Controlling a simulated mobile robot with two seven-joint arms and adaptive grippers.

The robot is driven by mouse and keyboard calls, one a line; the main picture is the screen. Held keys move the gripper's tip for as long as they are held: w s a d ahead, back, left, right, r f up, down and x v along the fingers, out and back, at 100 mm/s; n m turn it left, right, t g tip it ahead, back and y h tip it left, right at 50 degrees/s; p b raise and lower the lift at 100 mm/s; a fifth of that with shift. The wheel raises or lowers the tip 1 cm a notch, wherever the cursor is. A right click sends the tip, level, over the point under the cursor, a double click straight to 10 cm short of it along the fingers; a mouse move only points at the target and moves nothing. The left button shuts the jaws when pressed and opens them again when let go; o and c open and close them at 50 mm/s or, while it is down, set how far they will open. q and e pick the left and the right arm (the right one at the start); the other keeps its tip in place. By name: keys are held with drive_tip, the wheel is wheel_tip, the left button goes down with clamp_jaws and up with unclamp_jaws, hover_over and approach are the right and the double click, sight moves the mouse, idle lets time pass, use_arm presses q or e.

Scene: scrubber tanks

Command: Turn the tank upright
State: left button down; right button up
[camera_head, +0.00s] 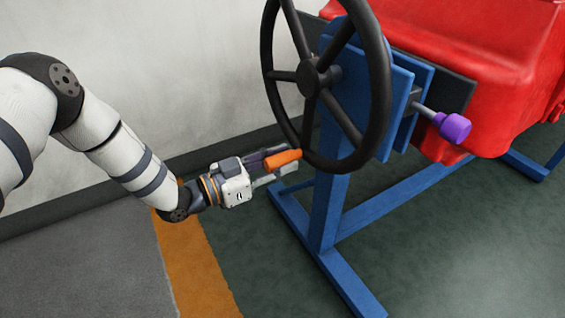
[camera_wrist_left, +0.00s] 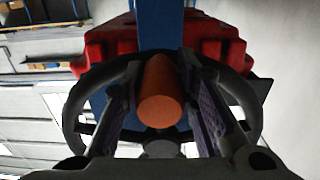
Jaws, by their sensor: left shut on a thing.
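The red tank (camera_head: 475,60) is mounted on a blue stand (camera_head: 330,205) at the upper right of the head view. Only part of it shows, so I cannot tell its full tilt. A black handwheel (camera_head: 318,77) faces left on the stand, with an orange handle (camera_head: 283,159) at its lower rim. My left gripper (camera_head: 277,168) is shut on the orange handle. In the left wrist view the handle (camera_wrist_left: 160,92) lies between the two finger pads, with the red tank (camera_wrist_left: 110,48) and wheel rim behind. My right gripper is not in view.
A purple knob (camera_head: 453,127) on a grey pin sticks out beside the wheel's blue plates. The stand's blue feet spread over the dark green floor (camera_head: 440,250). A pale wall (camera_head: 170,60) rises behind my left arm. An orange floor stripe (camera_head: 195,265) lies below it.

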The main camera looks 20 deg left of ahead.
use_arm(q)
drive_tip(key=c, duration=1.3)
unclamp_jaws()
drive_tip(key=shift+w+a, duration=0.1)
drive_tip(key=shift+a, duration=0.1)
drive_tip(key=v, duration=1.2)
